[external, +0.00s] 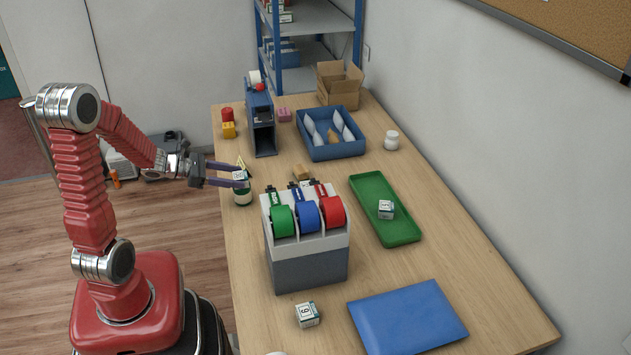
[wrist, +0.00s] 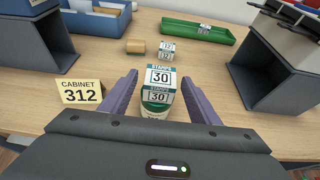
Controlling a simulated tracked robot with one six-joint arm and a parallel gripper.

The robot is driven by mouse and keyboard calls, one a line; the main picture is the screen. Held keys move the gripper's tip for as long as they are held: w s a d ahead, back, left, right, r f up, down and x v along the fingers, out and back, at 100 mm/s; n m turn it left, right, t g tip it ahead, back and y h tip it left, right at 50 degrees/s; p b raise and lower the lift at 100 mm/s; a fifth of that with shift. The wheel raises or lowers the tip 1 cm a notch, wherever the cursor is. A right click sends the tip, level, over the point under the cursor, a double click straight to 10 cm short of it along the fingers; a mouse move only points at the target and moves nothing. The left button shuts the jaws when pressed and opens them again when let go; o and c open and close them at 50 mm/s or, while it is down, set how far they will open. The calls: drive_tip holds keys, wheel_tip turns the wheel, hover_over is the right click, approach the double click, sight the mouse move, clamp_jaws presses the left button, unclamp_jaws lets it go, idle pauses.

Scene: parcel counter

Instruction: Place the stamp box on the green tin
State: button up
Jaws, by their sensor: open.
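A white and teal stamp box marked 30 (wrist: 160,78) sits on top of the green tin (wrist: 154,106) in the wrist view. In the external view the box (external: 239,175) also shows on the dark green tin (external: 243,196), near the counter's left edge. The box looks upright. My gripper (wrist: 160,76) is open, with one purple finger on each side of the box and small gaps between them in the wrist view. In the external view my gripper (external: 241,178) is level with the box. Much of the tin is hidden below the box.
A yellow cabinet 312 sign (wrist: 80,93) stands left of the tin. A tape dispenser (external: 308,255) stands to the right. Other stamp boxes stand by a wooden block (wrist: 135,46), on the green tray (external: 401,231) and at the front (external: 306,314). A blue folder (external: 407,318) lies front right.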

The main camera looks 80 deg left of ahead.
drive_tip(key=v, duration=1)
idle(0.8)
drive_tip(key=w+d+m+g+h, duration=0.3)
drive_tip(key=d+m+g, duration=0.5)
drive_tip(key=d+m, duration=1.35)
drive_tip(key=s+d+r+m+y, duration=0.2)
drive_tip(key=d+r+m, duration=0.3)
drive_tip(key=m, duration=0.9)
drive_tip(key=d+y, duration=0.1)
drive_tip(key=d, duration=0.2)
drive_tip(key=shift+s+d+r, duration=0.25)
drive_tip(key=shift+d+r, duration=0.05)
drive_tip(key=shift+r, duration=0.05)
